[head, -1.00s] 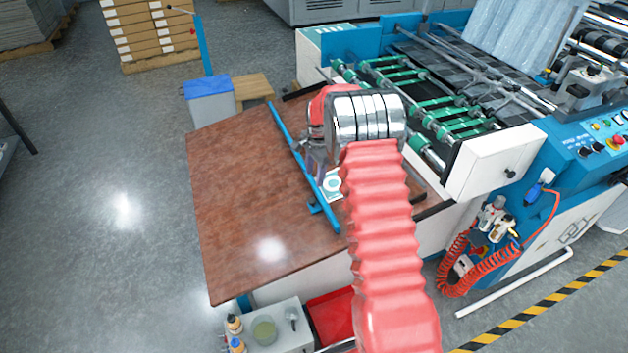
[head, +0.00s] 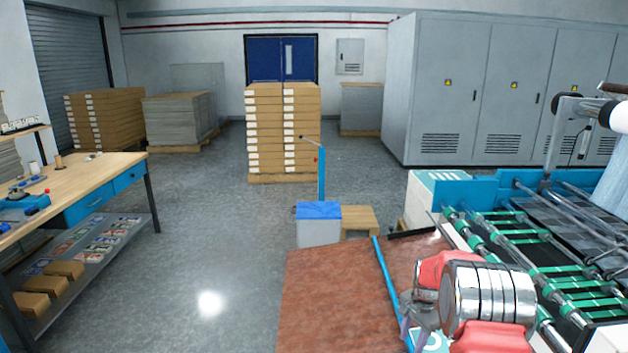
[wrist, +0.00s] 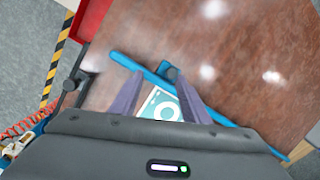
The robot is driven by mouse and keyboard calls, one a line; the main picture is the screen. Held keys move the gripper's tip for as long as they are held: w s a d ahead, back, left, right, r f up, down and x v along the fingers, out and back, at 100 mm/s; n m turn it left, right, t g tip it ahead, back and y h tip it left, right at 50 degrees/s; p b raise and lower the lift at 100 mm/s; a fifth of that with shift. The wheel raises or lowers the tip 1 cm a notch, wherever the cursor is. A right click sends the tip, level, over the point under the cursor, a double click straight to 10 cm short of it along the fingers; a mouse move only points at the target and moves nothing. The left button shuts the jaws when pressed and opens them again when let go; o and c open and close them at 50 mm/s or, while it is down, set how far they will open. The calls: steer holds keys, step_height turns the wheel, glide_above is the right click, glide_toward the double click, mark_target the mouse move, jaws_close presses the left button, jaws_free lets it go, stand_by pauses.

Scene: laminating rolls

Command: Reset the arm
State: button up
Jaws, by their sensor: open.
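My gripper (wrist: 161,92) is open in the wrist view, its two purple-grey fingers apart above the brown table (wrist: 255,55). A white sheet with a teal ring print (wrist: 160,103) shows between and below the fingers, next to a blue bar (wrist: 205,104). I cannot tell how high the fingers are above it. In the head view my arm is at the lower right, over the brown table (head: 330,300), with the blue bar (head: 383,275) just left of it. My fingers are only partly visible there.
The laminating machine with green rollers (head: 500,240) stands right of the table. A grey bin with a blue lid (head: 318,225) and stacked boxes (head: 283,130) stand behind it. A workbench (head: 75,190) is at the left. Open floor (head: 205,255) lies between the workbench and the table.

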steer(key=s+a+r+n+t, duration=0.1)
steer(key=s+a+r+n, duration=0.3)
steer(key=s+r, duration=0.6)
steer(key=s+a+r+n+t, duration=0.2)
steer(key=s+a+r+n, duration=0.2)
steer(key=s+r, duration=0.6)
steer(key=s+a+r+n+t, duration=0.2)
steer(key=s+a+r+n, duration=0.2)
steer(key=s+r, duration=0.6)
steer(key=s+a, duration=0.2)
steer(key=s, duration=0.6)
steer(key=shift+s+r+n, duration=0.15)
steer(key=shift+r+n, duration=0.1)
steer(key=shift+n, duration=0.15)
steer(key=shift+a, duration=0.1)
steer(key=shift+c, duration=0.2)
